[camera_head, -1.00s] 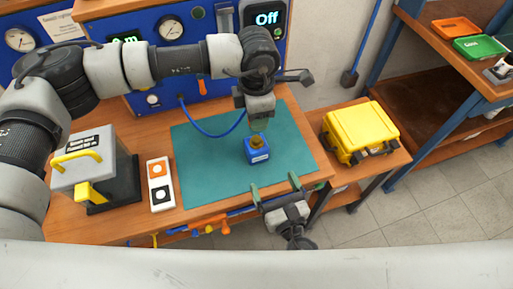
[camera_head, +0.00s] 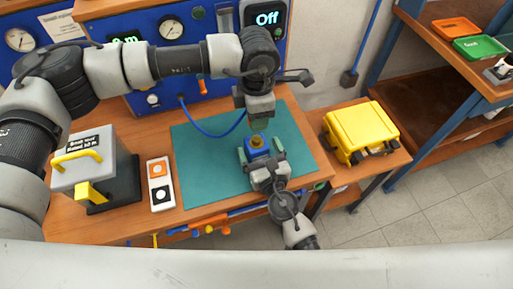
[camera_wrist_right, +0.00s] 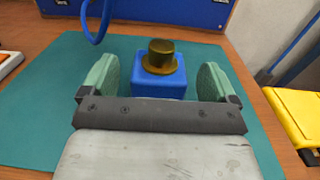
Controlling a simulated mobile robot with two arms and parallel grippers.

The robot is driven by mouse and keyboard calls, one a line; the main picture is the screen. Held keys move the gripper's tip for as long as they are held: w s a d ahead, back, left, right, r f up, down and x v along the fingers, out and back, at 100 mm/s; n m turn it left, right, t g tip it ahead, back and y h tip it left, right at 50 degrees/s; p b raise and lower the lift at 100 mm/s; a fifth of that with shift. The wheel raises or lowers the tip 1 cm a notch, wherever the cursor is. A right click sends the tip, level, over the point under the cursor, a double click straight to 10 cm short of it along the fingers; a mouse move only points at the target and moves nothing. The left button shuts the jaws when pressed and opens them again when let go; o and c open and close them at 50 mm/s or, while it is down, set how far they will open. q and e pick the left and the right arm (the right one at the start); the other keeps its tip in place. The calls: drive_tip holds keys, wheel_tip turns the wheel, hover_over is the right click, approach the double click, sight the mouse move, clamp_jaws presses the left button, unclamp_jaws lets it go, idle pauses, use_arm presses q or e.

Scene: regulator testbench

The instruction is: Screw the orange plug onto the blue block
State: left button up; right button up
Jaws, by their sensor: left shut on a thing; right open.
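The blue block (camera_head: 258,153) stands upright on the green mat, with a brass-coloured, brimmed round knob (camera_head: 257,141) on top. In the right wrist view the block (camera_wrist_right: 160,86) and knob (camera_wrist_right: 160,57) show clearly. My right gripper (camera_head: 260,149) is open around the block, one green finger on each side; gaps show in the right wrist view (camera_wrist_right: 157,70). My left gripper (camera_head: 259,121) points down above the knob, apart from it. It appears shut on the end of the blue hose (camera_head: 215,135). I cannot make out an orange plug; the hose end is hidden.
The green mat (camera_head: 205,175) is clear around the block. A switch box (camera_head: 160,184) and a grey box with yellow handle (camera_head: 90,170) stand left. A yellow case (camera_head: 361,130) is on the side table.

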sight(257, 138)
drive_tip(key=shift+x, duration=0.75)
drive_tip(key=c, duration=1.4)
use_arm(q)
drive_tip(key=shift+f, duration=2.5)
use_arm(e)
drive_tip(key=shift+o, duration=0.2)
use_arm(q)
drive_tip(key=shift+f, duration=0.9)
drive_tip(key=shift+f, duration=0.5)
drive_tip(key=o, duration=0.5)
use_arm(e)
clamp_jaws()
use_arm(q)
drive_tip(key=o, duration=0.4)
